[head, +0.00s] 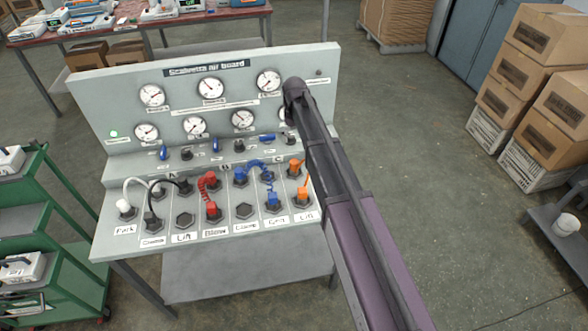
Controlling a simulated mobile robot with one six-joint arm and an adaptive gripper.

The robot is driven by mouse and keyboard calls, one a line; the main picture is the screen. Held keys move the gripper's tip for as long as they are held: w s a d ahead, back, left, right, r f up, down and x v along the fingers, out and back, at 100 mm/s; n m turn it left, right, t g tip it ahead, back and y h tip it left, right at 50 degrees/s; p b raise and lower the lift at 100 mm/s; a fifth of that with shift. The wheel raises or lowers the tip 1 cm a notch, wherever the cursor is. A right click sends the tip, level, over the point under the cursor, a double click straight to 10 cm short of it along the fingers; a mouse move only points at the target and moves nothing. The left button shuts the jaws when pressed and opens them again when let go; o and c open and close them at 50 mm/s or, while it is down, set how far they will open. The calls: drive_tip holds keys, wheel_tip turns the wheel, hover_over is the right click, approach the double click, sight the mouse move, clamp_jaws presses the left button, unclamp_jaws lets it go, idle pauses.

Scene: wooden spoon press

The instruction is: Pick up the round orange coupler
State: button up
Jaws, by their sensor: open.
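Two orange couplers sit at the right end of the sloped front panel of a grey air board (92,85). The upper orange coupler (295,167) is in the back row of sockets. The lower orange coupler (303,197) is in the front row, above a label. An orange hose seems to join them, partly hidden by my arm. At this size I cannot tell which of the two is round. My purple and dark grey arm crosses just right of them, over the panel's right side. My gripper is not visible.
Blue (273,199), red (212,208), black (153,223) and white (125,208) couplers share the panel, with hoses between some. Gauges line the upright back. A green cart (70,262) stands left, stacked boxes (540,120) right.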

sight(294, 161)
drive_tip(key=shift+f+b, duration=3.75)
drive_tip(key=shift+f, duration=0.25)
drive_tip(key=shift+s+f, duration=0.1)
drive_tip(key=f+b, duration=0.3)
drive_tip(key=shift+s+f+b, duration=0.15)
drive_tip(key=shift+s+b, duration=0.15)
drive_tip(key=shift+s, duration=0.05)
drive_tip(key=shift+f+b, duration=0.85)
clamp_jaws()
